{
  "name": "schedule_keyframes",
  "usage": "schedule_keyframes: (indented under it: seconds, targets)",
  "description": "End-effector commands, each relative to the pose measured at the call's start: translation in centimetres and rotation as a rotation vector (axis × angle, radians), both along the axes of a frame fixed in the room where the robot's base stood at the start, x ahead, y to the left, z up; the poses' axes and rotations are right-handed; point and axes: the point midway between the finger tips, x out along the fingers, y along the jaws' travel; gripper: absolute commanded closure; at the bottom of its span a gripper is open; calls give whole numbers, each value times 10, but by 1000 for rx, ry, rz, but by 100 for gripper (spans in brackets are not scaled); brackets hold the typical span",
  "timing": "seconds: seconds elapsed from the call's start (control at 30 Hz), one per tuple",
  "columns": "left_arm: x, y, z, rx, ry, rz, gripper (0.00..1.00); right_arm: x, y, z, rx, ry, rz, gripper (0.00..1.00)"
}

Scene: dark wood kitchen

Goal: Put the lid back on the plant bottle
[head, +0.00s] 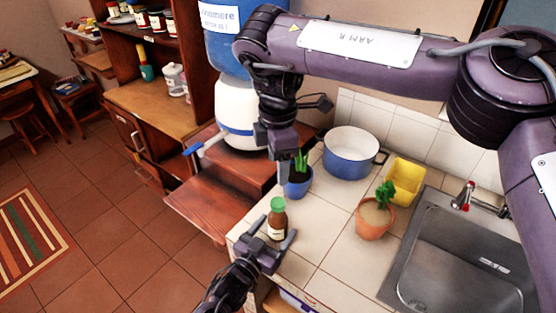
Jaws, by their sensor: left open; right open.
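A brown bottle (277,222) with a pale label stands upright on the tiled counter near its front left edge. A green lid (277,204) shows at the top of the bottle; I cannot tell whether it is fully seated. My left gripper (275,238) is open low at the bottle, with its fingers around or just beside the bottle's base. I cannot tell whether they touch it. My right gripper (284,170) is open and points down beside the blue plant pot (298,187), behind the bottle. Its fingertips are partly hard to make out.
A terracotta pot with a plant (371,227), a yellow container (405,180) and a blue-and-white pot (349,158) stand on the counter (325,255). The metal sink (450,260) is at right. A water dispenser (238,105) is at back left. Counter in front of the terracotta pot is clear.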

Motion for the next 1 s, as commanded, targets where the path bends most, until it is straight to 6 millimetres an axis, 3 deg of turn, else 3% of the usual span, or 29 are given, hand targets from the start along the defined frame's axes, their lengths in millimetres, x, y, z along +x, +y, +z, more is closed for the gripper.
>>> schedule_keyframes:
  seconds: [0.2, 0.37, 1.0]
  targets:
    - [-34, 20, -3, 2, 1, 0, 29, 0, 0, -11, 0, 0, 0, 43]
    - [-48, 29, -2, 1, 0, 0, 29, 0, 0, -14, 0, 0, 0, 43]
    - [-51, 30, 0, 1, 0, 0, 29, 0, 0, -14, 0, 0, 1, 43]
